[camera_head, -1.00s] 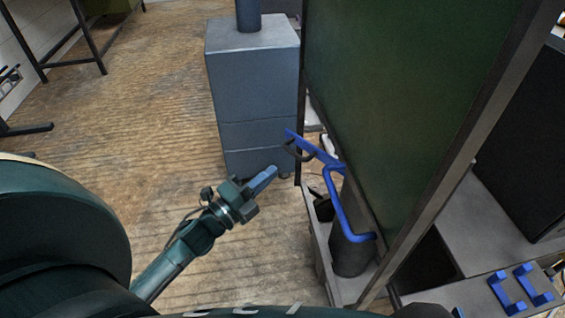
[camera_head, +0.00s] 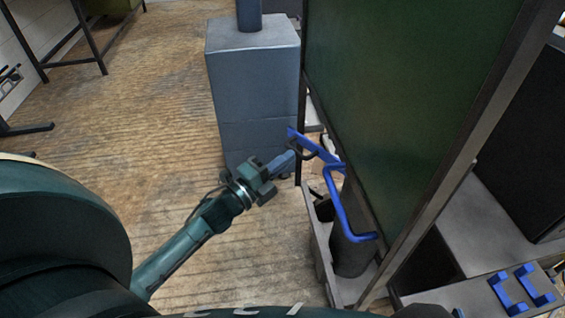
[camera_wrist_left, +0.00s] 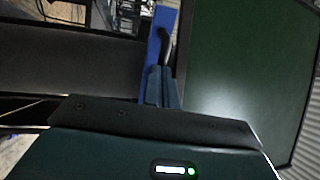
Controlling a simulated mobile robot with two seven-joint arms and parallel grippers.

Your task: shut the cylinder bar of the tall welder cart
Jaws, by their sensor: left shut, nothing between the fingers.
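The blue cylinder bar (camera_head: 342,202) is a bent tube in front of a dark cylinder (camera_head: 352,252) on the welder cart's grey base (camera_head: 322,255). A flat blue piece (camera_head: 318,147) with a dark loop joins its far end and angles out to the left. In the left wrist view a blue strip (camera_wrist_left: 153,50) and the dark loop (camera_wrist_left: 167,45) stand just beyond the fingertips. My left gripper (camera_head: 290,157) is shut and empty, its tips close to the flat blue piece; I cannot tell whether they touch. The gripper also shows in the wrist view (camera_wrist_left: 162,72). My right gripper is not in view.
A large dark green panel (camera_head: 400,110) rises right of the bar. A grey cabinet (camera_head: 253,90) stands behind the gripper. Blue brackets (camera_head: 520,287) lie at lower right. Wooden floor (camera_head: 120,130) is open to the left.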

